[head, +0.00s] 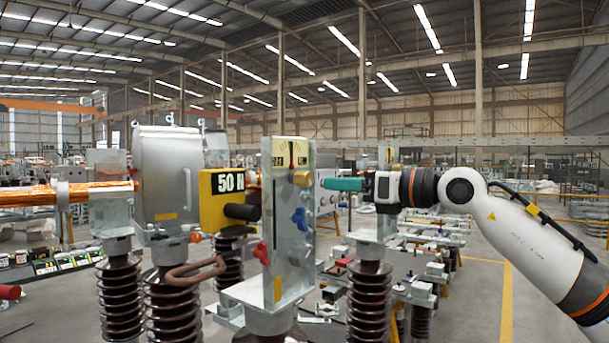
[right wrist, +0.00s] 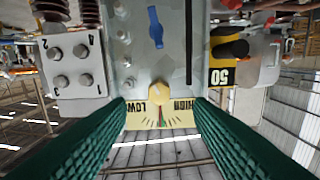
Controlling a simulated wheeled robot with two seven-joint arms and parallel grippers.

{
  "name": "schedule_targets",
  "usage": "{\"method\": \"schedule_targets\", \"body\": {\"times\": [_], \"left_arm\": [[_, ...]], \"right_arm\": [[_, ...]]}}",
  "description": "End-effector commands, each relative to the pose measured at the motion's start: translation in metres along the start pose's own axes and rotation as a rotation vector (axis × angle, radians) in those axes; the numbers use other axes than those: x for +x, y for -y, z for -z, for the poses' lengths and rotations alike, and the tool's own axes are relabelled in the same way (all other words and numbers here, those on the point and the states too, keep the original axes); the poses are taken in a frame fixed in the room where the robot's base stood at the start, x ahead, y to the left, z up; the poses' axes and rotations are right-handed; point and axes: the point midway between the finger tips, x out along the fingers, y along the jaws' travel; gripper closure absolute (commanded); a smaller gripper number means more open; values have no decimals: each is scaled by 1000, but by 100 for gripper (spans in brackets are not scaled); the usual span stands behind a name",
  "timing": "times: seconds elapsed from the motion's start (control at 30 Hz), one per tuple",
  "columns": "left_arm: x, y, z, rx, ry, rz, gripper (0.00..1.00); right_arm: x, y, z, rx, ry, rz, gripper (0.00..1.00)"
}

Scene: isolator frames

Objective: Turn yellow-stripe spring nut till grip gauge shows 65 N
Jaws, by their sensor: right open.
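A grey upright plate (head: 290,230) carries a cream gauge (head: 291,152) with end labels at its top. In the right wrist view the gauge (right wrist: 160,118) appears upside down, marked LOW and HIGH, its needle near the middle. A yellow knob (head: 302,178) sits just below it and shows in the right wrist view (right wrist: 159,93); I cannot make out a stripe. A yellow box (head: 228,182) reads "50 N". My right gripper (head: 329,184) is open, its green fingers pointing at the plate, either side of the yellow knob in the right wrist view (right wrist: 160,104). My left gripper is out of view.
A blue knob (head: 299,217) lies below the yellow one, and a red knob (head: 262,252) sits at the plate's left edge. Brown ribbed insulators (head: 122,295) stand around. A copper bar (head: 105,193) runs in from the left. Clear floor (head: 480,290) lies at right.

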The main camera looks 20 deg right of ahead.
Motion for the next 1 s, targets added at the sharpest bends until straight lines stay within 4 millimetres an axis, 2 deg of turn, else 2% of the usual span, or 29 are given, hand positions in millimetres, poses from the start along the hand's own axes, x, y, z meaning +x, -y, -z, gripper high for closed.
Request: {"method": "schedule_targets", "body": {"times": [0.03,0.2,0.43,0.6,0.87,1.0], "left_arm": [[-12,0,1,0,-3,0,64],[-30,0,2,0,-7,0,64],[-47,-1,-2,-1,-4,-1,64],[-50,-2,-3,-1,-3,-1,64],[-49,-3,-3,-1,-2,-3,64],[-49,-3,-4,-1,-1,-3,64]], "right_arm": [[12,1,6,2,3,4,53],[47,1,6,3,2,3,53],[80,0,3,5,1,2,53],[90,0,1,3,-1,1,53],[91,0,0,3,-1,1,53],[90,0,0,3,-1,1,74]]}}
